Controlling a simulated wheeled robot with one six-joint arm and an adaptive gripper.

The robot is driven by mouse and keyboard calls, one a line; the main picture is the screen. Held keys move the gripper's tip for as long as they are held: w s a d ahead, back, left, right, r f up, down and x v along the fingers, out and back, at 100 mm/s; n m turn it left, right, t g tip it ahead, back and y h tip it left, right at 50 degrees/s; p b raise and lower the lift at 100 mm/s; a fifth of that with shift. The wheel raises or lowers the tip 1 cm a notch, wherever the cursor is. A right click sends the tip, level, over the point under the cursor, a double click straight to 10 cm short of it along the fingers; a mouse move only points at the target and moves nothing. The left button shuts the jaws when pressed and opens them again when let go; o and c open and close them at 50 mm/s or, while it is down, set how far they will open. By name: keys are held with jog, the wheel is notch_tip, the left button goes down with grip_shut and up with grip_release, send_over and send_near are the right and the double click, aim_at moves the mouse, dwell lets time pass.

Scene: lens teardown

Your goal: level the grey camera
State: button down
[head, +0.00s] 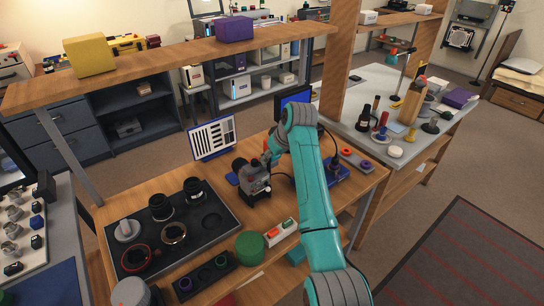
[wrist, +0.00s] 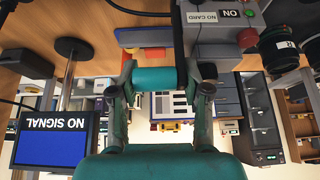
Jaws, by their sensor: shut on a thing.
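The grey camera (head: 252,182) stands on the wooden bench in the head view, its dark lens side facing left. Whether it is level I cannot tell. My gripper (head: 270,154) is at the camera's upper right side. In the upside-down wrist view, a teal cylinder (wrist: 154,80) lies between the two fingers, and my gripper is shut on it. A grey upright part (wrist: 203,40), which looks like the camera body, is close beside the right finger.
A striped chart (head: 212,136) stands behind the camera. A black tray (head: 135,262) with lenses and rings lies at the left. A blue screen (wrist: 50,140) shows NO SIGNAL.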

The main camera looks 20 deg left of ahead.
jog(key=shift+w+d+r, duration=0.25)
jog(key=shift+w+d, duration=0.05)
jog(key=shift+w, duration=0.1)
jog(key=c, duration=0.8)
grip_release()
jog(key=shift+o, duration=0.6)
jog(key=shift+w+f, duration=0.1)
jog(key=shift+w, duration=0.05)
jog(key=shift+s+a+f, duration=0.15)
jog(key=shift+s, duration=0.1)
jog(key=v, duration=1.2)
jog(key=shift+s, duration=0.1)
